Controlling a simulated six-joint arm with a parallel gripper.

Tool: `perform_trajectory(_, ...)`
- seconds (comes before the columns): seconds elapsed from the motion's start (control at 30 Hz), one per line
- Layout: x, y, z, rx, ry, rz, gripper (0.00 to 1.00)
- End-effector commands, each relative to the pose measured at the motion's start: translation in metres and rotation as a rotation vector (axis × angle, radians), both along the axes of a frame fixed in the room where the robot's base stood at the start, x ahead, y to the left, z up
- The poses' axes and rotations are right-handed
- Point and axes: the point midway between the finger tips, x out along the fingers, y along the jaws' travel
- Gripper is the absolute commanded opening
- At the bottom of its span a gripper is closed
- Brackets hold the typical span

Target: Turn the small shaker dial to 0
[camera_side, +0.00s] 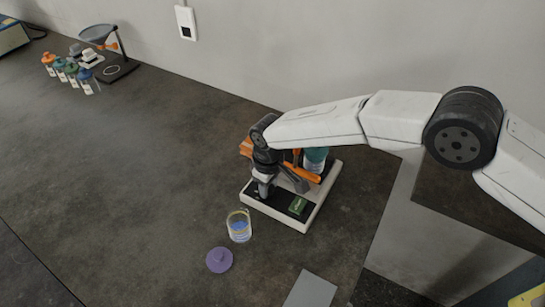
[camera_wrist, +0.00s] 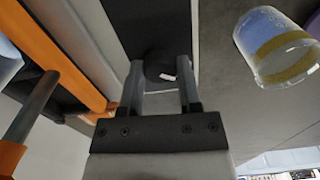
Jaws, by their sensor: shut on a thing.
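The sieve shaker (camera_side: 325,190) has a pale base with a black front panel, orange parts and a teal piece behind. My gripper (camera_side: 264,188) is down at the left part of its front panel. In the wrist view, the small dark dial (camera_wrist: 158,62) sits on the black panel between the two fingers of my gripper (camera_wrist: 161,72), which is shut on it. A short white mark shows on the dial, pointing towards the right finger. The dial's scale numbers cannot be read. In the side view the gripper hides the dial.
A clear jar with a yellow band (camera_side: 239,226) stands in front of the shaker, near a purple lid (camera_side: 219,260). A green display (camera_side: 298,205) is on the panel. Several small bottles (camera_side: 70,70) and a funnel stand (camera_side: 115,65) are far left.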

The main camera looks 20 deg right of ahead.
Motion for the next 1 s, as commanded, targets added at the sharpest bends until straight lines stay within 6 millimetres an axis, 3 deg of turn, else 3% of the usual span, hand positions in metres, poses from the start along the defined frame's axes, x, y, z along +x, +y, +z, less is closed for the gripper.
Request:
perform_trajectory(0.67,0.0017,0.0008,0.0018,0.003,-0.007,0.101,0.0)
perform_trajectory(0.7,0.0016,0.0009,0.0018,0.003,-0.007,0.102,0.47)
perform_trajectory(0.8,0.0016,0.0008,0.0017,0.003,-0.005,0.101,0.78)
perform_trajectory(1.0,0.0008,0.0005,0.0008,0.001,-0.003,0.099,0.79)
